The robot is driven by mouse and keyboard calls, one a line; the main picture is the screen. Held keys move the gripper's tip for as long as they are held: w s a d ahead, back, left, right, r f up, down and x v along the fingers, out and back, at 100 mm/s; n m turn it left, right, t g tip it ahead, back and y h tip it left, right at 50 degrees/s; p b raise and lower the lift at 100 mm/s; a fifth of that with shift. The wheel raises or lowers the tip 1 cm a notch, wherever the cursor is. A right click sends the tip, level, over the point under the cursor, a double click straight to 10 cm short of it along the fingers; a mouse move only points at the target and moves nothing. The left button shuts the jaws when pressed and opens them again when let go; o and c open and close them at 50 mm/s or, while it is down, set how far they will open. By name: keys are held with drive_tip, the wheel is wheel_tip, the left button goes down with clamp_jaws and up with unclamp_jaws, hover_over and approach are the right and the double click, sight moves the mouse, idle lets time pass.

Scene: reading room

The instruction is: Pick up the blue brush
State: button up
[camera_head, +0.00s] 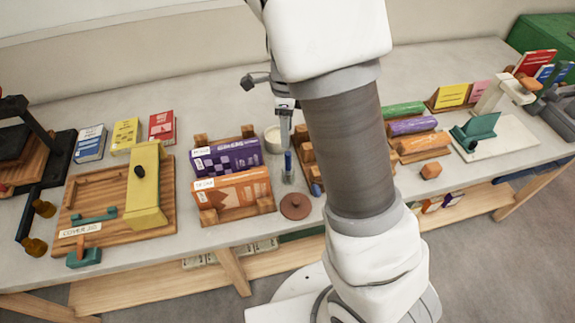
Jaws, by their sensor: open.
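A slim upright blue item (288,161), which looks like the blue brush, stands on the table between the book rack and my arm. Its lower end sits in or against a small greyish holder that is hard to make out. My gripper (286,138) points down from above, directly over the blue item's top. Its narrow grey fingers look very near or at the top end; I cannot tell whether they touch it. The jaws are open. My large arm link hides the table just to the right.
A wooden rack with purple and orange books (233,188) stands close on the left. A round brown lid (295,206) lies in front, a pale bowl (273,138) behind. Wooden blocks (304,146) stand right beside the gripper. Free tabletop lies at the back.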

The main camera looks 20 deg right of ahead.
sight(288, 161)
wheel_tip(288, 161, down, 7)
drive_tip(key=shift+r+b, duration=0.1)
drive_tip(key=shift+b, duration=0.25)
drive_tip(key=shift+d+f, duration=0.2)
drive_tip(key=shift+f, duration=2.55)
drive_tip(key=shift+c, duration=0.3)
clamp_jaws()
